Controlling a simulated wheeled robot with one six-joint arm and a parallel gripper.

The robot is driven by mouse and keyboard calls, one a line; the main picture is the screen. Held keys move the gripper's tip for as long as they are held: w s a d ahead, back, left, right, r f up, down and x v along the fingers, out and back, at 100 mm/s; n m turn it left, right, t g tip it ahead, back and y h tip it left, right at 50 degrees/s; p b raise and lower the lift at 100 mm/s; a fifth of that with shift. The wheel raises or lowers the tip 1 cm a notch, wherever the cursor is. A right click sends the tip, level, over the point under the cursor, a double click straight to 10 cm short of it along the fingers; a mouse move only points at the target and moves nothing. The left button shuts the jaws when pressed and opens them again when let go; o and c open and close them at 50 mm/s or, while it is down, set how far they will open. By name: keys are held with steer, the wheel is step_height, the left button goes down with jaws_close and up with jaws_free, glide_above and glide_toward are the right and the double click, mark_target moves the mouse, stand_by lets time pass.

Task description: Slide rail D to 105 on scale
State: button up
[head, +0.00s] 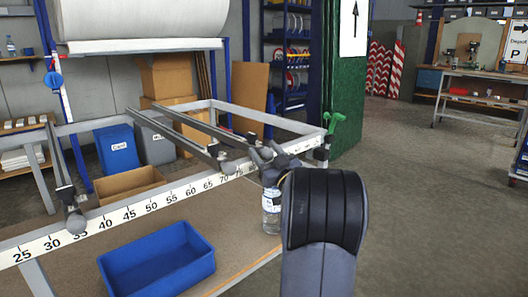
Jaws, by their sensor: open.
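A white number scale (133,210) runs along the front bar of the grey frame. Several grey rails cross the frame. One rail (62,172) ends in a round knob near 35. A further rail (203,124) ends just left of my gripper. I cannot read which is rail D. My gripper (262,155) is open at that rail's front end; whether its fingers straddle the end is unclear.
Open floor lies to the right.

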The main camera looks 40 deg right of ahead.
steer(key=shift+w+r, duration=0.2)
steer(key=shift+w, duration=0.2)
steer(key=shift+c, duration=0.2)
jaws_close()
